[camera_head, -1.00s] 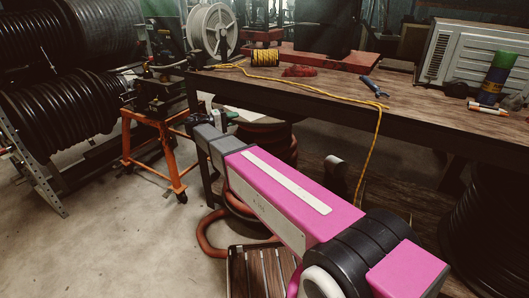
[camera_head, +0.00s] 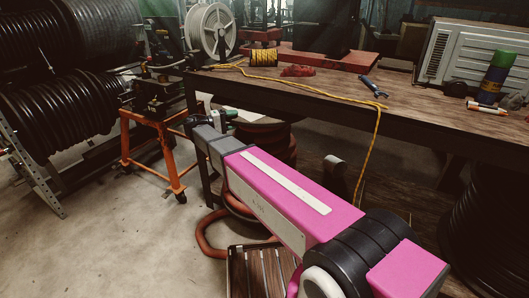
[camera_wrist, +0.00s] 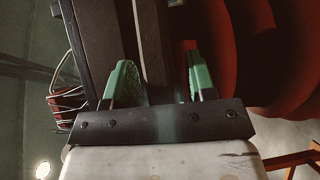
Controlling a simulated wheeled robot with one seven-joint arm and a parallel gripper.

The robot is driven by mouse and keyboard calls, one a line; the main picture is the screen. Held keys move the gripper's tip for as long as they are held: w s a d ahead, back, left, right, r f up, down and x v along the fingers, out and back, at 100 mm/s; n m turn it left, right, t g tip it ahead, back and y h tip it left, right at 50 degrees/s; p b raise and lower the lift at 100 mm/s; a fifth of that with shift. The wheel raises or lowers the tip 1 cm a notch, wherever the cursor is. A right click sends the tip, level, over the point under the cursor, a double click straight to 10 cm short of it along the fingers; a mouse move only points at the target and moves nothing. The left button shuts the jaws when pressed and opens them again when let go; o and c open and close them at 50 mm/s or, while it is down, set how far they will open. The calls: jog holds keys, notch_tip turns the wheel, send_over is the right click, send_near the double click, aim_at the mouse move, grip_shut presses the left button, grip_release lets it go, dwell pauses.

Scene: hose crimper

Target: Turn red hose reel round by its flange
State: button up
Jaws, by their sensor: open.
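The red hose reel (camera_head: 266,138) stands under the bench, dark red and round, partly hidden by the bench top and my arm. In the wrist view its red rounded parts (camera_wrist: 252,55) fill the right side. My gripper (camera_head: 226,117) is beside the reel's left side in the head view, small and partly hidden. In the wrist view my gripper (camera_wrist: 158,82) is open, with green-padded fingers apart. The right finger overlaps the red of the reel; I cannot tell whether it touches. A brownish upright bar (camera_wrist: 152,45) shows between the fingers, apparently beyond them.
The wooden bench (camera_head: 300,98) lies above the reel, with a yellow cord (camera_head: 320,91) hanging over its front. An orange stand (camera_head: 155,150) is to the left. A reddish hose (camera_head: 208,236) loops on the floor. Concrete floor is free at lower left.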

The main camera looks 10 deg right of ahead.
jog(key=s+a, duration=0.5)
jog(key=shift+s+a, duration=0.2)
jog(key=shift+s, duration=0.2)
dwell(0.6)
dwell(0.3)
